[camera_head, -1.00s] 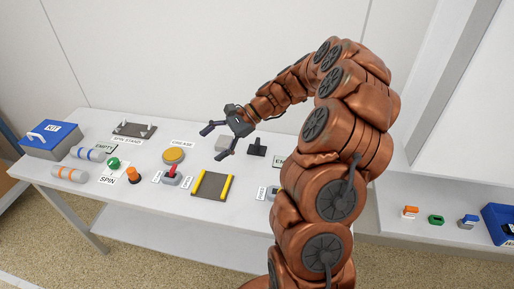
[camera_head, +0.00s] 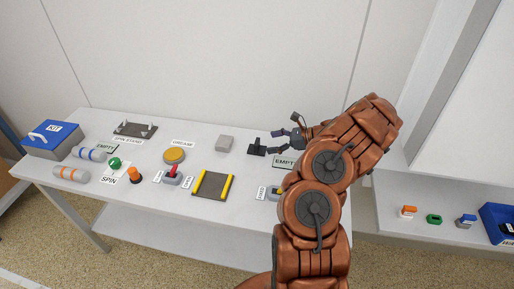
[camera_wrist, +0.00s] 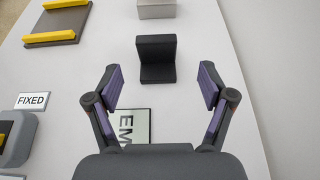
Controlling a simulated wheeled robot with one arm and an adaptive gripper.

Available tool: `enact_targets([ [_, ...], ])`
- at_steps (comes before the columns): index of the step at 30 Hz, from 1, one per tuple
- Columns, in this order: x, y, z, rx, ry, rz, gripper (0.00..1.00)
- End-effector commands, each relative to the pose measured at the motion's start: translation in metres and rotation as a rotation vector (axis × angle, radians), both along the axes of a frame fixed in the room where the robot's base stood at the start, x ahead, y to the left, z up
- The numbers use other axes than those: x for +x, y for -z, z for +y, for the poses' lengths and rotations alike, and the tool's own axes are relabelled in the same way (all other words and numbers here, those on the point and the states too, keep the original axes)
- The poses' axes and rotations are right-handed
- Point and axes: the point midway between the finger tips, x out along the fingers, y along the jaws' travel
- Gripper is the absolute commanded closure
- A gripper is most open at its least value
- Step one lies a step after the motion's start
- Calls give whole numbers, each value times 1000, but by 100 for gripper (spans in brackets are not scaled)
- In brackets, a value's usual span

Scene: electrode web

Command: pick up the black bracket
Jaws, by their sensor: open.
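The black bracket (camera_head: 257,148) stands on the white table toward its back right, with an upright plate and a flat foot. In the wrist view the bracket (camera_wrist: 157,60) lies ahead of the fingertips, roughly centred between them and not touched. My gripper (camera_head: 284,140) is just right of the bracket in the head view. In the wrist view my gripper (camera_wrist: 158,75) is open, its two purple-padded fingers wide apart with nothing between them.
A grey block (camera_head: 225,144) sits left of the bracket. An EMPTY sign (camera_wrist: 134,126) lies below the gripper. A wall rises behind the table.

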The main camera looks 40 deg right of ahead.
Motion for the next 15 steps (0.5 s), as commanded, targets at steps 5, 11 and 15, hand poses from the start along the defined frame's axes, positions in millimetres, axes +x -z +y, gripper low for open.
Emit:
enact_targets([
  [5,11,4,12,-1,-2,1,19],
  [11,28,7,31,1,-5,1,19],
  [15,39,15,41,1,-5,1,19],
])
